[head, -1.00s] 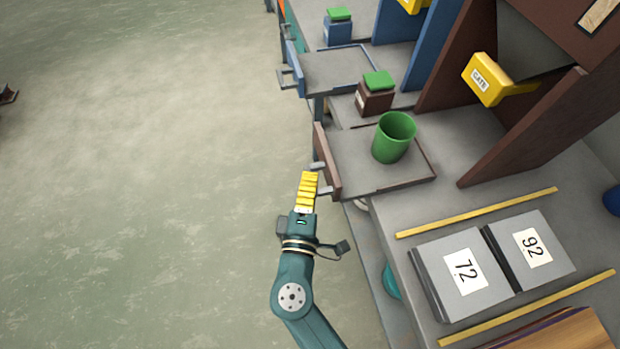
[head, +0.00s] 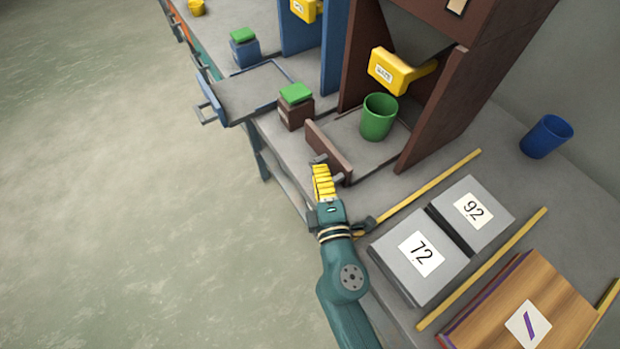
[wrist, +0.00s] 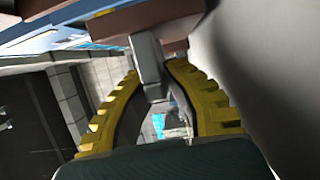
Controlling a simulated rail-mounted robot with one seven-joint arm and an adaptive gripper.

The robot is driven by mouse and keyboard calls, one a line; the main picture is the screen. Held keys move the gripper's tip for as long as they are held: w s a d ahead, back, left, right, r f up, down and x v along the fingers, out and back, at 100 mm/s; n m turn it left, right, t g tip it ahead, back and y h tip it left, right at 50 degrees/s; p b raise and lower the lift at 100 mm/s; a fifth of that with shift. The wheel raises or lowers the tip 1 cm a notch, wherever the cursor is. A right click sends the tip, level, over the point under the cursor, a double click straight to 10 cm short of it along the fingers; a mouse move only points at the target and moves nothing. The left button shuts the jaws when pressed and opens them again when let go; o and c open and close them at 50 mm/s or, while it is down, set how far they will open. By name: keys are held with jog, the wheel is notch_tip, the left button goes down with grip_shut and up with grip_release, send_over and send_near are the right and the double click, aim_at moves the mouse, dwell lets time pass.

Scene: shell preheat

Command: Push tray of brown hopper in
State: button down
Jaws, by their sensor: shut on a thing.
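The brown hopper (head: 450,95) stands on the table with its tray (head: 342,126) low between its side walls. The tray's brown front panel (head: 328,152) is near the table's front edge, and its rear part reaches between the walls. A green cup (head: 378,117) stands upright on the tray, close to the yellow gate handle (head: 397,70). My gripper (head: 320,168) is at the front panel, shut on the grey tray handle (head: 318,159). In the wrist view the handle (wrist: 148,62) passes between the yellow fingers. The exact finger contact is partly hidden.
A brown jar with a green lid (head: 296,105) stands left of the tray. The blue hopper's tray (head: 252,92) sticks out farther left. A blue cup (head: 546,136) stands behind.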

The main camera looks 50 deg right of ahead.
jog(key=shift+s+d+f, duration=0.1)
jog(key=shift+s+d, duration=0.15)
jog(key=shift+d, duration=0.55)
jog(key=c, duration=1.1)
grip_release()
jog(key=shift+w, duration=0.1)
jog(key=shift+r, duration=0.2)
